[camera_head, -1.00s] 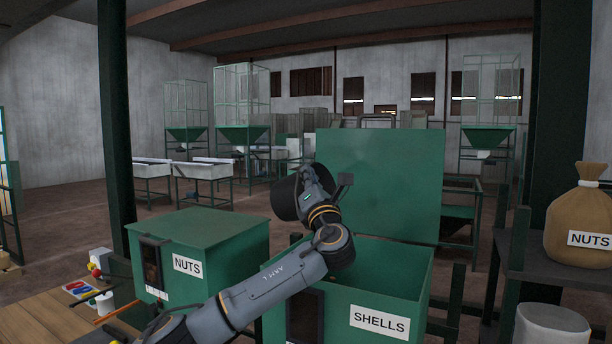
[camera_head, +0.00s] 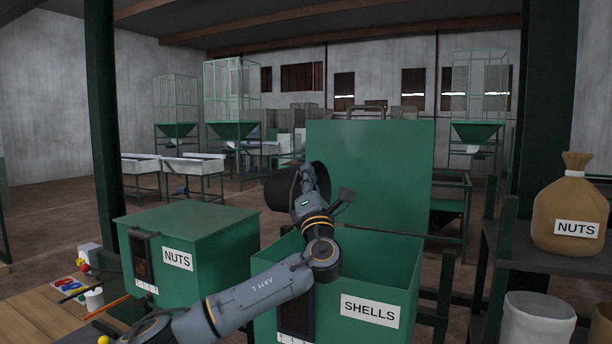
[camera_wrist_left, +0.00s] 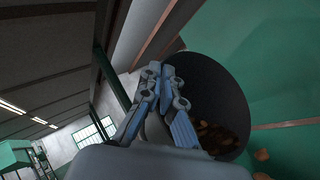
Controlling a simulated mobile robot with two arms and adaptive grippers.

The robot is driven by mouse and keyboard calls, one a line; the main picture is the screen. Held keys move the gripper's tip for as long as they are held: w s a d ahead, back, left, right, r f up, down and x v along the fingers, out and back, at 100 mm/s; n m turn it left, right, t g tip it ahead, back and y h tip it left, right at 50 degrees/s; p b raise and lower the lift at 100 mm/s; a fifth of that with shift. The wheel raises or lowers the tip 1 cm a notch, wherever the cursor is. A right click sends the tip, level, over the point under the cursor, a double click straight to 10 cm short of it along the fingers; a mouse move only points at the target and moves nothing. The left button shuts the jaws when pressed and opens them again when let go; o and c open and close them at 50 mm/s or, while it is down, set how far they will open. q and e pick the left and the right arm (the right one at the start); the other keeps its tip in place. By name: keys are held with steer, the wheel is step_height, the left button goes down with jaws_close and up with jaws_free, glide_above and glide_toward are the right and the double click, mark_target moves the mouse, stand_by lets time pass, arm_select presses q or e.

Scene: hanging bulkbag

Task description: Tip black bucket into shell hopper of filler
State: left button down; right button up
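The black bucket (camera_head: 281,192) hangs over the rear left of the open green hopper marked SHELLS (camera_head: 398,262). It looks tipped on its side. My left gripper (camera_head: 302,180) is shut on its rim, partly covering it in the head view. In the left wrist view the bucket (camera_wrist_left: 215,88) shows its dark inside with brown pieces (camera_wrist_left: 214,136) low against the wall. The gripper fingers (camera_wrist_left: 166,88) sit at the rim. A few brown pieces (camera_wrist_left: 262,155) show outside the bucket against green. The hopper's floor is hidden in the head view. My right gripper is not in view.
The hopper's raised green lid (camera_head: 375,175) stands behind the bucket. A closed green NUTS box (camera_head: 195,235) is at the left. A NUTS sack (camera_head: 570,210) sits on a dark stand at the right, above a white container (camera_head: 538,322). Wooden table (camera_head: 30,318) at front left.

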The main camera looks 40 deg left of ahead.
mark_target(286, 181)
arm_select(q)
steer(key=d+m+t+h, duration=0.1)
steer(key=m, duration=0.1)
steer(key=d+f+m+t+h+b, duration=0.1)
steer(key=m+t, duration=0.1)
steer(key=d+m+t+h, duration=0.1)
steer(key=m+t, duration=0.1)
steer(key=shift+w+d+f+m+h, duration=0.15)
steer(key=shift+w+f+m+h, duration=0.15)
steer(key=shift+w, duration=0.05)
stand_by(0.4)
